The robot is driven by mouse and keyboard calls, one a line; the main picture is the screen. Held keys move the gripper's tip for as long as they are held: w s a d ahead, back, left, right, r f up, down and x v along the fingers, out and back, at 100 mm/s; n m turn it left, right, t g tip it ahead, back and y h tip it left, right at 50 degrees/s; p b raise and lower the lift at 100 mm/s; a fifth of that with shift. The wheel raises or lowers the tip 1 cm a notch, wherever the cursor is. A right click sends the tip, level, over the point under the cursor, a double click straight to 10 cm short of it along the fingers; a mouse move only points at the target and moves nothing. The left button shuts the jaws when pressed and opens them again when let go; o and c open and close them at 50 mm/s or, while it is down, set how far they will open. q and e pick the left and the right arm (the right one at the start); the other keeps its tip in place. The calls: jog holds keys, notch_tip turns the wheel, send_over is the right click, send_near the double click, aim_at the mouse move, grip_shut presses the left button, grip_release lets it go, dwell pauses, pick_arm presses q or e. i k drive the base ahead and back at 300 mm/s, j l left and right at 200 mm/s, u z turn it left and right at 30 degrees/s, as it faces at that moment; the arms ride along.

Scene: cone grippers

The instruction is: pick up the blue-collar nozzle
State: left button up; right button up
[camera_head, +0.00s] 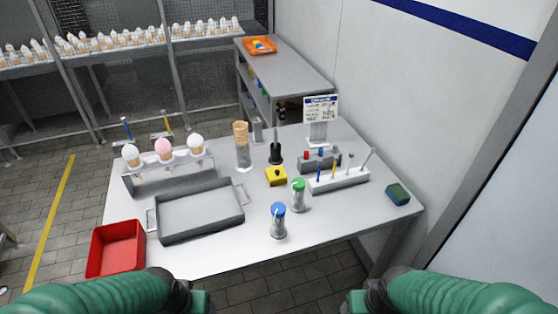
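A low grey block (315,164) stands on the right half of the table below a printed sign. Small upright pieces are in it, one with a red top (306,155) and one with a blue top (321,152). The blue one looks like the blue-collar nozzle, but it is too small to be sure. My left gripper (200,301) and my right gripper (356,301) are at the bottom edge, in front of the table and far from the block. Both are mostly cut off by the frame, so their finger opening is hidden.
A white rack (343,181) with thin tools, a green-lidded shaker (298,196) and a blue-lidded shaker (278,221) stand in front of the block. A yellow box (276,176), grey tray (200,211), red bin (116,249) and sponge (398,195) are around. The table's front right is clear.

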aim_at(278, 230)
jog(key=i+j, duration=0.75)
jog(key=i+l+z, duration=0.05)
